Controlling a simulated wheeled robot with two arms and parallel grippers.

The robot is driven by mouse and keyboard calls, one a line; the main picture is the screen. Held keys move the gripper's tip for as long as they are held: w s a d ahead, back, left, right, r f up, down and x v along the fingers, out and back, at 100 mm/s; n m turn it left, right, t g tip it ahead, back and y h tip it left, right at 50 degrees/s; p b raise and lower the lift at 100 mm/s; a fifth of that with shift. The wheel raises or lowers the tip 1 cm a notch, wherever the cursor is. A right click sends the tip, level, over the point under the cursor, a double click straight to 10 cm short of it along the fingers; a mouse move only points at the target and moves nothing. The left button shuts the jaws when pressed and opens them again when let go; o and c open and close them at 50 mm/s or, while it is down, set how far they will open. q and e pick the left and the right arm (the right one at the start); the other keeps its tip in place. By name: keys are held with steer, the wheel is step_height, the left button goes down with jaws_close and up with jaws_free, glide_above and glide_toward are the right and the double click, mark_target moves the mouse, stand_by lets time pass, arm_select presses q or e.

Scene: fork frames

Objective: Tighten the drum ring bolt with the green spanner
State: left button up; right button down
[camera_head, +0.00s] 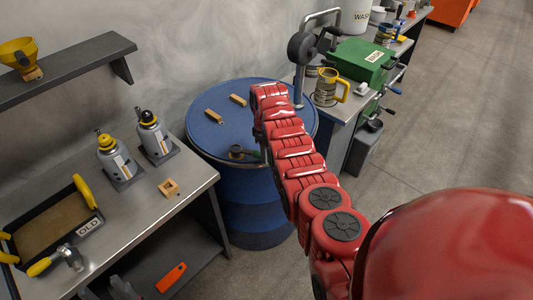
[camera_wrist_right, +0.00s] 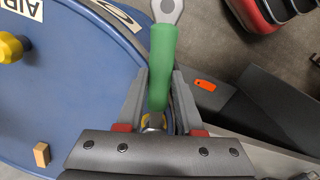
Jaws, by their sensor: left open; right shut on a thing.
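The blue drum (camera_head: 205,138) stands between two benches, with my right arm reaching over its lid. The green spanner (camera_wrist_right: 163,62) lies between the fingers of my right gripper (camera_wrist_right: 160,85), which is shut on its handle. One grey end of it points to the top of the wrist view. In the head view a bit of its green handle (camera_head: 254,153) shows beside a dark round end at the drum's near-left rim. A small yellow part (camera_wrist_right: 151,119) shows at the spanner's lower end; whether the spanner sits around the bolt I cannot tell. My left gripper is out of view.
Two wooden blocks (camera_head: 238,100) (camera_head: 214,116) lie on the lid. A yellow knob (camera_wrist_right: 10,48) is on the drum. The left bench (camera_head: 135,210) holds bottles, a tray and a hammer. A green box (camera_head: 360,62) stands on the right bench. Floor is clear at right.

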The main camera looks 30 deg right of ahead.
steer(key=shift+f+b, duration=0.7)
steer(key=shift+f, duration=0.3)
steer(key=c, duration=1.2)
jaws_free()
jaws_close()
steer(key=a+m, duration=0.1)
steer(key=s+a+m, duration=0.1)
steer(key=a+m, duration=0.1)
steer(key=s+a+m, duration=0.1)
steer(key=a+m, duration=0.1)
steer(key=shift+s+a, duration=0.15)
steer(key=shift+s, duration=0.05)
stand_by(0.9)
